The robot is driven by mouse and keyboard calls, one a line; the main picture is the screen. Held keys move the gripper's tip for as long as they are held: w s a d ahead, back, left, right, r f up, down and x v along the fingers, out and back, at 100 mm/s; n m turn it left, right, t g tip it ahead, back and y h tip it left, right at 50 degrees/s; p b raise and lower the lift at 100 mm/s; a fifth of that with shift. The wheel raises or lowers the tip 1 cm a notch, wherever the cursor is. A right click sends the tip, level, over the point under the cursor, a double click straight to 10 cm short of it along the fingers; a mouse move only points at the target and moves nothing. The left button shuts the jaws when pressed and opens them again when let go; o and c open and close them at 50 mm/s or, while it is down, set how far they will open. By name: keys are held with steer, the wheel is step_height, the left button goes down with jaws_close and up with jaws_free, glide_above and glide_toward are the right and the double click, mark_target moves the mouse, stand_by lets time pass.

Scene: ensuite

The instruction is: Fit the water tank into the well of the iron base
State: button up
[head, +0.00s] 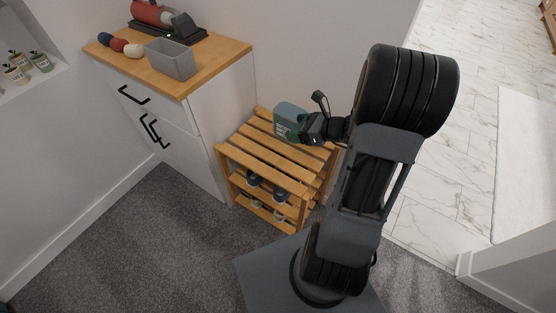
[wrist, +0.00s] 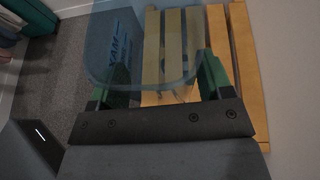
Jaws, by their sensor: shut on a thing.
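The water tank (head: 289,119) is a translucent blue-grey container with a MAX mark. My gripper (head: 311,129) is shut on it and holds it over the slatted wooden rack. In the wrist view the tank (wrist: 140,45) sits between the green fingers of my gripper (wrist: 158,80), and the slats show through it. The iron base (head: 167,33) is a dark stand with a small green light on top of the cabinet at the back left, with a red iron (head: 152,13) on it. The tank and the base are well apart. The well cannot be made out.
The white cabinet (head: 190,130) has a wooden top. A grey bin (head: 170,60) stands at its front edge, beside several red, white and blue rolls (head: 119,45). The slatted rack (head: 262,150) holds shoes below. Small pots (head: 40,62) stand on a left ledge. Carpet in front is clear.

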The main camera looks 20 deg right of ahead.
step_height(320, 180, down, 5)
steer(key=s+d+b, duration=0.3)
steer(key=b, duration=0.7)
glide_above(285, 148)
steer(key=f, duration=0.9)
steer(key=shift+s, duration=0.35)
steer(key=shift+w+f+b, duration=0.2)
steer(key=shift+f+b, duration=0.35)
steer(key=shift+f, duration=0.4)
steer(key=shift+w+f+b, duration=0.2)
steer(key=shift+f+b, duration=0.35)
steer(key=shift+f, duration=0.4)
steer(key=shift+f, duration=0.1)
steer(key=shift+f, duration=0.15)
steer(key=o, duration=1.1)
steer(key=shift+o, duration=0.2)
